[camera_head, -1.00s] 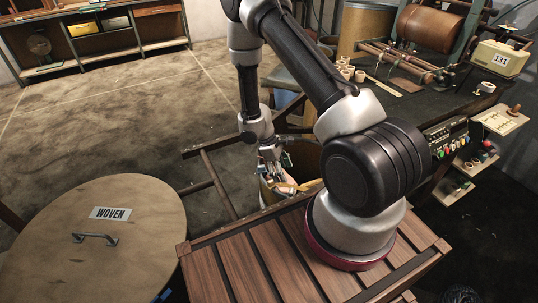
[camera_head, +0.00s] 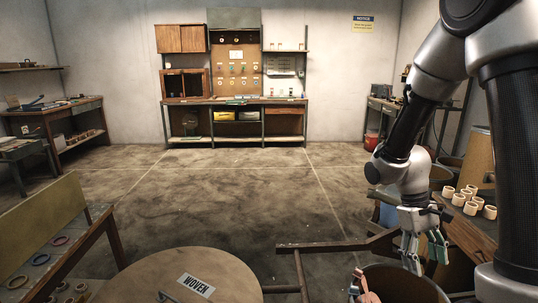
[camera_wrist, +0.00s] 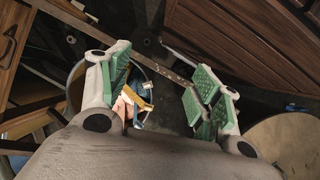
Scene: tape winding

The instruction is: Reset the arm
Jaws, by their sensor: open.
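My gripper (camera_head: 425,248) hangs at the lower right of the head view, pointing down, with its green-padded fingers apart. It also shows in the wrist view (camera_wrist: 165,95), open, with nothing between the pads. Below it stands a round bin (camera_head: 405,283) with a pinkish item (camera_head: 364,287) at its left rim. In the wrist view, blue, orange and pale items (camera_wrist: 135,102) lie in the bin beyond the left finger. My arm reaches in from the right edge, bent at the elbow.
A round lid marked WOVEN (camera_head: 190,275) is at the front. A wooden rail (camera_head: 340,246) runs left of my gripper. Several pale rings (camera_head: 472,198) stand on the bench at right. A workbench with shelves (camera_head: 235,101) is at the back wall. The middle floor is clear.

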